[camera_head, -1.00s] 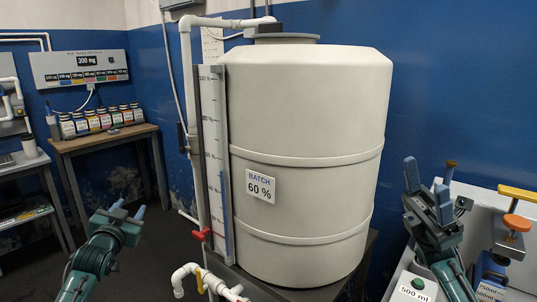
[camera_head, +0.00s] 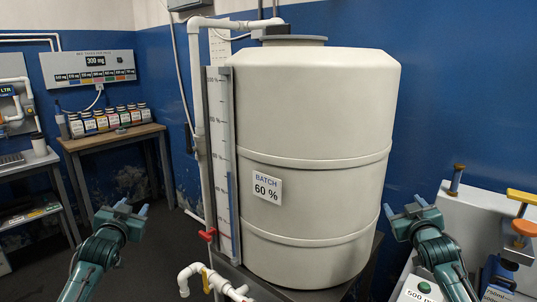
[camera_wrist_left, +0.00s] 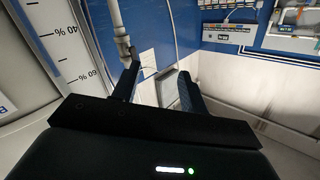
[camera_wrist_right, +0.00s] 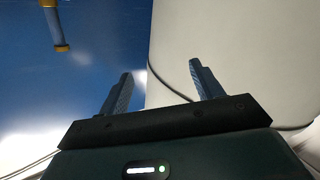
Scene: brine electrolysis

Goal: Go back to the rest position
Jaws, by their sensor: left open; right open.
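My left gripper (camera_head: 133,211) is raised at the lower left of the head view, open and empty, in front of the floor and apart from everything. Its two fingers also show spread in the left wrist view (camera_wrist_left: 158,88). My right gripper (camera_head: 404,210) is open and empty at the right of the head view, in front of the tank's right side and the white bench unit. In the right wrist view its fingers (camera_wrist_right: 158,95) have nothing between them. I cannot tell how far it is from the tank.
A large white tank (camera_head: 320,120) labelled "BATCH 60 %" (camera_head: 267,187) fills the middle. White pipes with a red valve handle (camera_head: 208,235) run at its left. A wooden table (camera_head: 112,138) with several bottles stands at the back left. A white bench unit (camera_head: 470,217) stands at the right.

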